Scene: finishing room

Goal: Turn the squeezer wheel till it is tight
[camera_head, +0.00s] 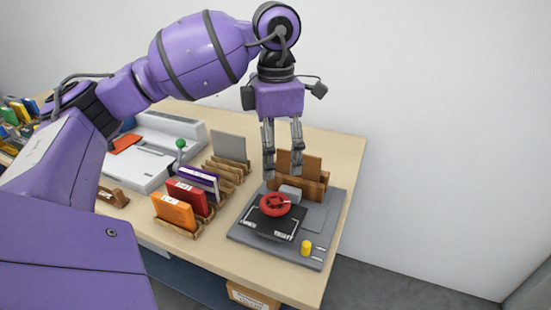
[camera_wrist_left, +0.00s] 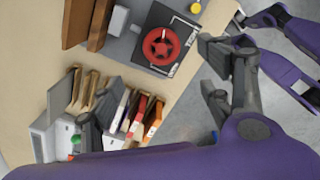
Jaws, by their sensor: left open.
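The squeezer is a small black press with a red hand wheel (camera_head: 275,204) on top; the wheel also shows in the wrist view (camera_wrist_left: 161,46). The black press body (camera_head: 284,222) sits on a grey base board (camera_head: 312,250) at the right end of the table. My left gripper (camera_head: 283,173) points down with its two fingers apart and empty. In the head view its fingertips are above and slightly behind the wheel, not touching it. My right gripper does not show in the head view.
A yellow cylinder (camera_head: 306,248) stands on the board's front right. Wooden racks with brown panels (camera_head: 306,165) stand behind the press. Orange (camera_head: 174,210), red and purple booklets stand in racks to the left. A white machine (camera_head: 150,150) stands farther left.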

